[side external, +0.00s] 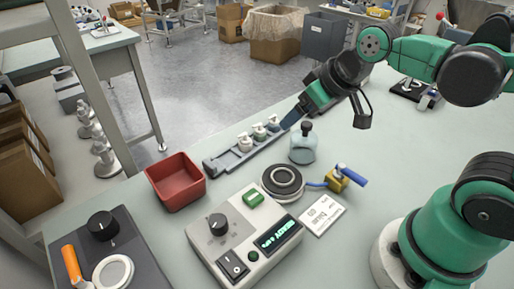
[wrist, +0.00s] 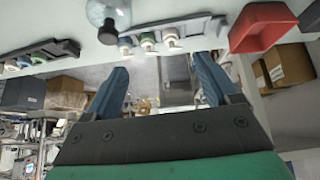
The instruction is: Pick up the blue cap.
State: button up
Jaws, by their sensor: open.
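A dark grey rack (side external: 222,165) on the table holds three small pale-bodied caps in a row. In the wrist view the cap at the left end looks bluish and seems to be the blue cap (wrist: 125,43); the middle one looks greenish and the right one whitish with a reddish tint. In the side view the blue cap (side external: 274,122) seems to be the one at the right end, closest to my gripper (side external: 288,120). My gripper's blue fingers (wrist: 160,64) are spread apart with nothing between them. In the side view they overlap the rack's right end; their height above it is unclear.
A glass bottle (side external: 303,146) with a dark stopper stands close to the rack's right end. A red bin (side external: 176,184) is at its left. A control box (side external: 243,240), round dark pad (side external: 283,182) and card (side external: 322,215) lie in front. A second rack (wrist: 40,54) shows in the wrist view.

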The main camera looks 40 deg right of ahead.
jog(key=w+d+n+g+y, duration=0.1)
jog(key=w+d+n+g, duration=0.1)
jog(key=w+d+n, duration=0.35)
jog(key=n+g+y, duration=0.1)
jog(key=n+y, duration=0.1)
send_over(276, 120)
jog(key=s+d, duration=0.2)
jog(key=f, duration=0.7)
jog(key=shift+w+a, duration=0.25)
jog(key=shift+w+d+f+n, duration=0.15)
jog(key=shift+f+n, duration=0.2)
jog(key=shift+f, duration=0.15)
jog(key=shift+x, duration=2.6)
jog(key=shift+c, duration=0.2)
jog(key=c, duration=0.9)
